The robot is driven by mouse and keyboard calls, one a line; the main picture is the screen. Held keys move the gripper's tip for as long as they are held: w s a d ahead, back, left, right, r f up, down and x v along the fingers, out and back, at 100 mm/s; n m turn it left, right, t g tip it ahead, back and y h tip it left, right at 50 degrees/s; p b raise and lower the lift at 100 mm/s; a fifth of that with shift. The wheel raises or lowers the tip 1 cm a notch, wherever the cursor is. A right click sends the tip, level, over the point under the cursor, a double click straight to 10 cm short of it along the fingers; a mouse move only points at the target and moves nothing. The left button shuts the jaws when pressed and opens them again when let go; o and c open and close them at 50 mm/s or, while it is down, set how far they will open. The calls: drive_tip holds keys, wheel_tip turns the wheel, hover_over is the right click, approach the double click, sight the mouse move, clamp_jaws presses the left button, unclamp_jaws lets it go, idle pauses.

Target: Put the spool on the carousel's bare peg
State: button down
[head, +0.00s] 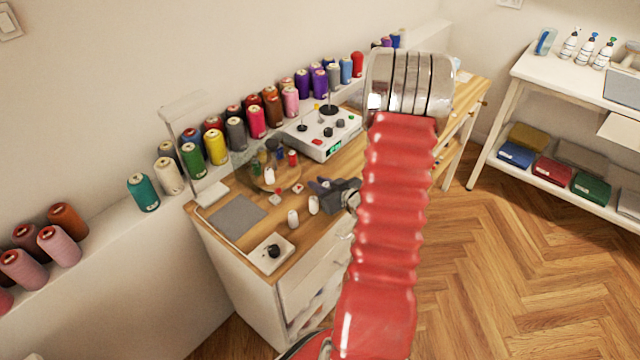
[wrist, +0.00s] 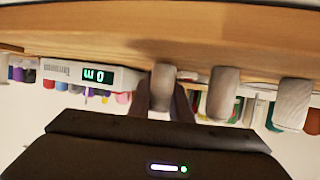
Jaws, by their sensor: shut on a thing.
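My gripper (head: 320,188) is over the worktable, just right of the carousel. In the wrist view, which looks upside down, its dark fingers (wrist: 165,106) are shut on a pale spool (wrist: 162,88). This spool is hard to make out in the head view. I cannot tell whether it touches the tabletop. The carousel (head: 262,184) is a round wooden disc bearing small spools, among them a white one (head: 269,175) and a red one (head: 292,158). Its bare peg cannot be made out.
Two white spools (head: 293,219) (head: 313,204) stand on the tabletop in front of my gripper. A control box (head: 322,133) stands behind, a grey mat (head: 237,215) left, a knob box (head: 270,254) in front. Thread cones (head: 216,147) line the ledge.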

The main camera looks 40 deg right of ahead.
drive_tip(key=shift+f, duration=0.15)
drive_tip(key=c, duration=1.6)
unclamp_jaws()
drive_tip(key=shift+s, duration=0.1)
drive_tip(key=v, duration=1.3)
drive_tip(key=shift+s+d, duration=0.3)
drive_tip(key=shift+s, duration=0.05)
drive_tip(key=shift+w, duration=0.15)
